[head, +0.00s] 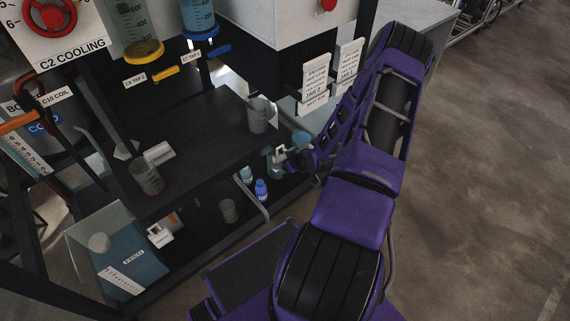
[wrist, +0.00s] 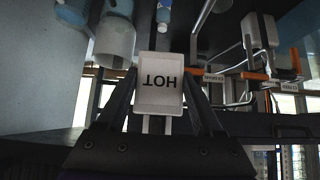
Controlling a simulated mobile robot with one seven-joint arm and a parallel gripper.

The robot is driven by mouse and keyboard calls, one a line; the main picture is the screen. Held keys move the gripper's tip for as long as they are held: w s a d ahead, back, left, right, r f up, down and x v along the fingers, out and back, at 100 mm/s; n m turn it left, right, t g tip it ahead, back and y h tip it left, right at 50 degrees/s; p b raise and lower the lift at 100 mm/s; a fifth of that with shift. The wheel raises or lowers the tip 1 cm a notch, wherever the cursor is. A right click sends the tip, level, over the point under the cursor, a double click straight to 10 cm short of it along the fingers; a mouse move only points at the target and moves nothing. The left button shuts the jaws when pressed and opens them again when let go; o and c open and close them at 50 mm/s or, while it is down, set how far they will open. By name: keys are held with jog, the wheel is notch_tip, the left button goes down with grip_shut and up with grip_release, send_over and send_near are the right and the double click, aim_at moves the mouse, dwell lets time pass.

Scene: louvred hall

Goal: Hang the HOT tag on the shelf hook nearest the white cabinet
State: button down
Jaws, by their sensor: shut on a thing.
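The HOT tag (wrist: 160,97) is a white plate with black lettering, upside down in the wrist view. My gripper (wrist: 163,88) is shut on it, with dark fingers on both sides. In the head view my gripper (head: 284,157) is at the right end of the dark shelf (head: 190,130), with a small white piece at its tips. A white cabinet (head: 275,25) with a red knob stands behind the shelf. Thin white bent rods (wrist: 237,97) show at right in the wrist view; I cannot tell if they are the shelf hooks.
A beaker (head: 258,115) stands on the shelf close to my gripper, and another (head: 147,178) at its left. Small blue-capped bottles (head: 261,188) stand below. White label cards (head: 316,80) stand behind my arm. Open floor lies at right.

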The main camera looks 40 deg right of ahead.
jog(key=shift+w, duration=0.45)
jog(key=shift+f, duration=0.3)
dwell(0.4)
jog(key=shift+f, duration=0.35)
dwell(0.3)
grip_release()
jog(key=s+r+p, duration=0.2)
jog(key=s, duration=0.4)
jog(key=shift+s+d+r, duration=0.25)
jog(key=shift+r, duration=0.1)
